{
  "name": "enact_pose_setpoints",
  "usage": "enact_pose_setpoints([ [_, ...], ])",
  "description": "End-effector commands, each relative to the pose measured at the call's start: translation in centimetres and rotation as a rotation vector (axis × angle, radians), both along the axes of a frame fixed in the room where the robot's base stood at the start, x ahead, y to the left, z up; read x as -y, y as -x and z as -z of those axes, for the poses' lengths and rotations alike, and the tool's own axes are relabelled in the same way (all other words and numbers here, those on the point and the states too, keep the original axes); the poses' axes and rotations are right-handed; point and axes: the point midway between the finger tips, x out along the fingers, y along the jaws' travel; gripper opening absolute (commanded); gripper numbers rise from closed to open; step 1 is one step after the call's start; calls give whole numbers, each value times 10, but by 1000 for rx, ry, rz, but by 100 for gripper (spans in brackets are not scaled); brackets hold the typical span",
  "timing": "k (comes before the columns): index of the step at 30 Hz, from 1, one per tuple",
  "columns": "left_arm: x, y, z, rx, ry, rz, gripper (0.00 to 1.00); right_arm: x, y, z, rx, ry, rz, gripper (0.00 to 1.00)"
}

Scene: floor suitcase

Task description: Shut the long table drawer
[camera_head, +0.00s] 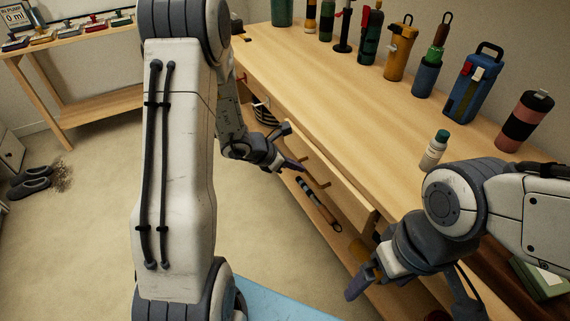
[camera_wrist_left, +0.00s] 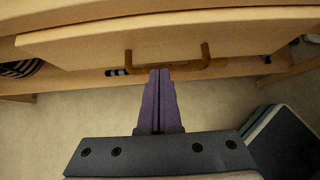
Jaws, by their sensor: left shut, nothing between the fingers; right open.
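The long wooden table (camera_head: 330,75) runs along the right of the head view. Its long drawer (camera_head: 345,193) stands out a little from under the tabletop. The drawer front also shows across the top of the left wrist view (camera_wrist_left: 90,45), with a bronze bar handle (camera_wrist_left: 205,64). My left gripper (camera_head: 298,165) is shut and empty at the drawer front. In the left wrist view its fingertips (camera_wrist_left: 158,72) overlap the middle of the handle; I cannot tell whether they touch it. My right gripper (camera_head: 362,275) is open and empty near the drawer's near end.
Several bottles stand on the tabletop, including a small white one (camera_head: 434,150) and a pink-and-black one (camera_head: 525,122). A striped rod-like object (camera_head: 318,203) lies on the lower shelf. Dark slippers (camera_head: 30,187) lie on the floor at the left. The floor before the drawer is mostly clear.

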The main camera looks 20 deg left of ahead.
Motion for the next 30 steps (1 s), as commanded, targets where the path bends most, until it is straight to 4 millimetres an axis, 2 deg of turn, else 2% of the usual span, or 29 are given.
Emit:
enact_pose_setpoints([
  [6,20,-25,0,1,-1,4,0,0,0,-4,0,0,0,100],
  [12,25,-32,0,1,-2,1,0,0,0,-5,0,0,0,100],
  [22,26,-33,0,1,-2,2,0,0,0,-4,0,0,0,100],
  [30,42,-53,1,1,-1,1,0,0,0,2,0,0,0,100],
])
